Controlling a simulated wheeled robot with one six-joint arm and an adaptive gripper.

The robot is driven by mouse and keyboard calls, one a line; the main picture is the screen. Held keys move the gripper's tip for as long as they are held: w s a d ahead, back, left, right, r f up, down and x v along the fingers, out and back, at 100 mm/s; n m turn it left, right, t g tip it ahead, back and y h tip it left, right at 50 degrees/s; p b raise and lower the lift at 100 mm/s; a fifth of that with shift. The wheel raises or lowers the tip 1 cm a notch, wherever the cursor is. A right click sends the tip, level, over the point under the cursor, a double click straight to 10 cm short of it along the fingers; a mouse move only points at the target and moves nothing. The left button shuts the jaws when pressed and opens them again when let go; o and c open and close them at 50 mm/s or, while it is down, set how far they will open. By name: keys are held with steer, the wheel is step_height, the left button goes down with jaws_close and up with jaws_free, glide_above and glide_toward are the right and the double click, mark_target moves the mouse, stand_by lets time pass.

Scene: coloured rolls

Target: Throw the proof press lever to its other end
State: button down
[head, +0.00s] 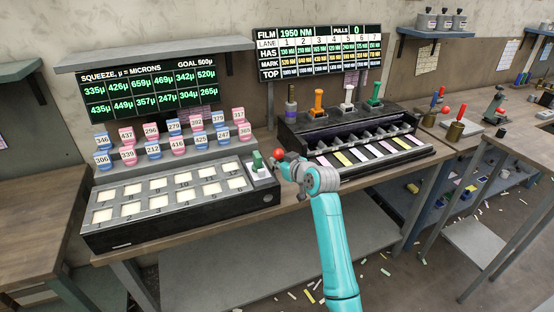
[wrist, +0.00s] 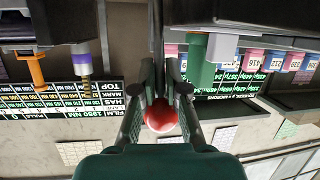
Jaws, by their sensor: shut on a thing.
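The proof press lever shows as a red ball knob (head: 279,154) between the left machine and the lane machine. Its shaft is mostly hidden behind my gripper. My gripper (head: 288,162) is at the knob, at the end of my teal arm. In the wrist view, which is upside down, the two dark fingers of my gripper (wrist: 160,98) are closed around the red knob (wrist: 160,116). I cannot tell the lever's tilt.
A green block-shaped handle (head: 257,159) stands close left of the knob and also shows in the wrist view (wrist: 199,62). The lane machine (head: 290,136), with purple, orange, white and green handles, is close on the right. Numbered rolls (head: 170,140) stand at the left.

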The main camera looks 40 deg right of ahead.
steer(key=shift+a+r, duration=0.2)
stand_by(0.6)
steer(key=c, duration=1.2)
jaws_free()
steer(key=shift+s+a, duration=0.1)
steer(key=shift+s, duration=0.15)
steer(key=v, duration=1.1)
steer(key=shift+s, duration=0.4)
